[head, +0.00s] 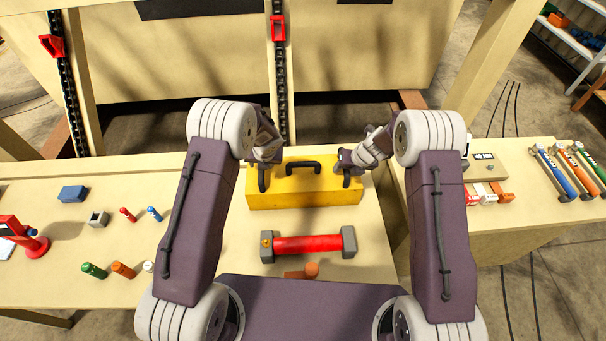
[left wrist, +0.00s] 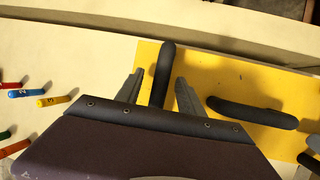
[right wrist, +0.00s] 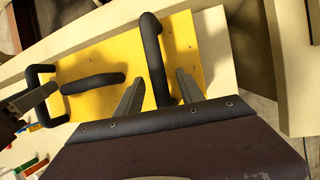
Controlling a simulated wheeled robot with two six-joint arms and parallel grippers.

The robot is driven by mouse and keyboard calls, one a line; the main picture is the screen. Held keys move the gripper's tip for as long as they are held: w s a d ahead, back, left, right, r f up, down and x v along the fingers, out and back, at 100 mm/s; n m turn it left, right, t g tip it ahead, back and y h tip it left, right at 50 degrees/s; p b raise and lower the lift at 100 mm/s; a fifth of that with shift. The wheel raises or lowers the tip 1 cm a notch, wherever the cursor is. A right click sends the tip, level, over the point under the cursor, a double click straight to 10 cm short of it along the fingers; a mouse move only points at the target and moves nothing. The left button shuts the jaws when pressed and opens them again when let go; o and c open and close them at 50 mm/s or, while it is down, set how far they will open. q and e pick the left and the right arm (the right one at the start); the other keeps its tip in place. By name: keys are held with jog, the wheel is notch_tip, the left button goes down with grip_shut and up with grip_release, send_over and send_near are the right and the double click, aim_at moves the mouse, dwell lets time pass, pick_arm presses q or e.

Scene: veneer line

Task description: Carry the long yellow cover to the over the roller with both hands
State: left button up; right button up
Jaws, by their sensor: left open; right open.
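The long yellow cover (head: 300,193) lies on the table, with a dark handle at each end and one in the middle. The red roller (head: 308,244) with grey end blocks lies on the table in front of it. My left gripper (head: 264,165) is open at the cover's left handle; in the left wrist view that handle (left wrist: 162,75) stands between the fingers (left wrist: 158,92). My right gripper (head: 346,166) is open at the right handle; in the right wrist view that handle (right wrist: 155,60) stands between the fingers (right wrist: 160,90). I cannot tell whether any finger touches a handle.
On the left of the table (head: 60,275) are a blue block (head: 73,193), a grey part (head: 98,219), several coloured pegs and a red stand (head: 25,240). Hammers (head: 565,172) lie on the right table. A wooden frame with chains (head: 279,80) rises behind the cover.

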pick_arm(q)
jog(key=shift+f, duration=0.1)
pick_arm(e)
jog(key=shift+f, duration=0.1)
pick_arm(q)
grip_shut()
pick_arm(e)
grip_shut()
pick_arm(q)
jog(key=shift+w, duration=0.1)
dwell(1.0)
